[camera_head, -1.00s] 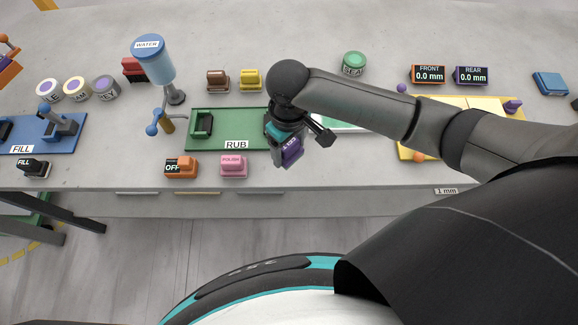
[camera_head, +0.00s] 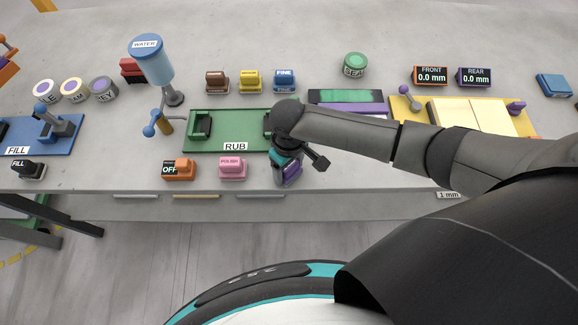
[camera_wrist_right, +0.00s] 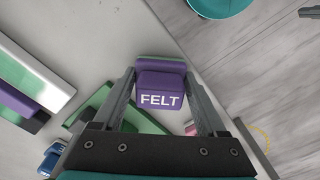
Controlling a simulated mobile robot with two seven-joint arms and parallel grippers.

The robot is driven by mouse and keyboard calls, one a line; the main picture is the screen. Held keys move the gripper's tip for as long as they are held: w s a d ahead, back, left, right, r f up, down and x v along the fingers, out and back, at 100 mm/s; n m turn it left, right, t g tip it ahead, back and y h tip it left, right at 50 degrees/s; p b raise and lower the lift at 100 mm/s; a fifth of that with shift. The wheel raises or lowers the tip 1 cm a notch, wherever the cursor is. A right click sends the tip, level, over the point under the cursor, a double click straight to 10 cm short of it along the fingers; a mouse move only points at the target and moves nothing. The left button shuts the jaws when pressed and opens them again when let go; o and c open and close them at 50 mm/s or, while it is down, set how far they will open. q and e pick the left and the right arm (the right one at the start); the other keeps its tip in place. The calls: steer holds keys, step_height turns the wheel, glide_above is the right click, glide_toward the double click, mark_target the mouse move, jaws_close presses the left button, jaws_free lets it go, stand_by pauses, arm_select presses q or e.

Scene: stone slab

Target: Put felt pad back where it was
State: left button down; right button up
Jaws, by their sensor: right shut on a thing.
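The felt pad (camera_wrist_right: 160,98) is a purple block lettered FELT. It sits between the two fingers of my right gripper (camera_wrist_right: 163,112), which is shut on it. In the head view the pad (camera_head: 291,172) shows partly below my right gripper (camera_head: 287,166), close to the slab's front edge and right of the pink POLISH block (camera_head: 233,168). I cannot tell whether the pad touches the slab. My left gripper is not in view.
The green RUB fixture (camera_head: 230,128) lies behind the pad. An orange OFF block (camera_head: 180,170) is left of the pink one. Brown (camera_head: 217,82), yellow (camera_head: 250,82) and blue FINE (camera_head: 284,80) blocks stand at the back. A yellow plate (camera_head: 435,118) lies right.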

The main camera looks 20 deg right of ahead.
steer(key=o, duration=1.2)
steer(key=shift+f, duration=0.15)
steer(key=shift+o, duration=0.2)
step_height(320, 180, up, 12)
steer(key=shift+r+p, duration=0.2)
steer(key=shift+p, duration=1)
